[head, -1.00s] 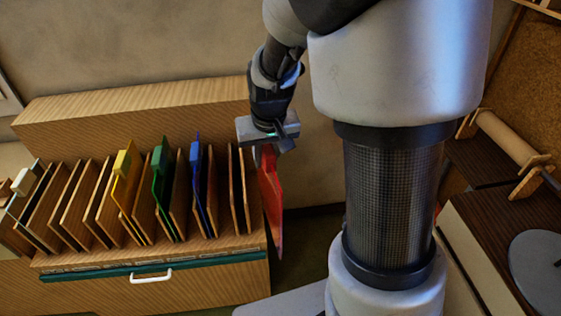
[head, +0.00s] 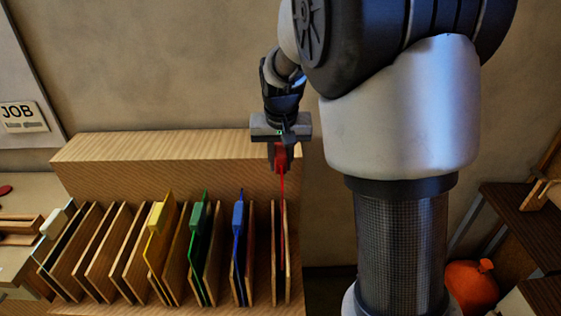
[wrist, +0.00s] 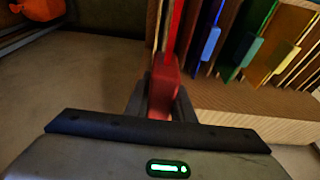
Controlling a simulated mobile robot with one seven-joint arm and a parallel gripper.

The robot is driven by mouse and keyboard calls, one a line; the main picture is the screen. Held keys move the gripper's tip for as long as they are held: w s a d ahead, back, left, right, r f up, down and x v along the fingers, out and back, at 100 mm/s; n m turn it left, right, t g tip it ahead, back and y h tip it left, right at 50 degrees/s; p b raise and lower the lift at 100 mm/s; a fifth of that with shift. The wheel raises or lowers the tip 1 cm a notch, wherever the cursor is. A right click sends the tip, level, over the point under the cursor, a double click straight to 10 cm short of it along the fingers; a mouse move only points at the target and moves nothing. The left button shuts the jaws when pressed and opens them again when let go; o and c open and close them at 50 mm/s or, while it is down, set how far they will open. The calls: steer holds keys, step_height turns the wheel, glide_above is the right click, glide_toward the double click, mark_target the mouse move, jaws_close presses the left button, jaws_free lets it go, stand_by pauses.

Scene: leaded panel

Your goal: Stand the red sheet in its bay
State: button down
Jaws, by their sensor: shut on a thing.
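My gripper (head: 281,158) is shut on the tab of the red sheet (head: 282,205) at the right end of the wooden rack. In the head view the sheet hangs upright, nearly edge-on. Its lower part shows between the two rightmost dividers (head: 274,245); its bottom edge is hidden, so I cannot tell if it touches the floor of the bay. In the wrist view the red tab (wrist: 163,90) sits between my fingers, and the sheet runs away from them beside the end divider.
A blue sheet (head: 238,240), a green sheet (head: 198,255) and a yellow sheet (head: 158,240) stand in bays to the left. Several bays further left look empty. A plain wooden back (head: 180,155) rises behind the rack. An orange container (head: 470,285) is at lower right.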

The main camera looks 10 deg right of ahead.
steer(key=shift+w+r, duration=0.1)
steer(key=shift+w, duration=0.25)
steer(key=shift+f+b, duration=5.25)
steer(key=shift+f, duration=6)
steer(key=c, duration=1.4)
jaws_free()
steer(key=shift+c, duration=0.2)
steer(key=shift+s+f, duration=0.15)
steer(key=shift+s, duration=0.05)
steer(key=p+v, duration=0.1)
steer(key=v, duration=1.6)
steer(key=shift+r, duration=0.3)
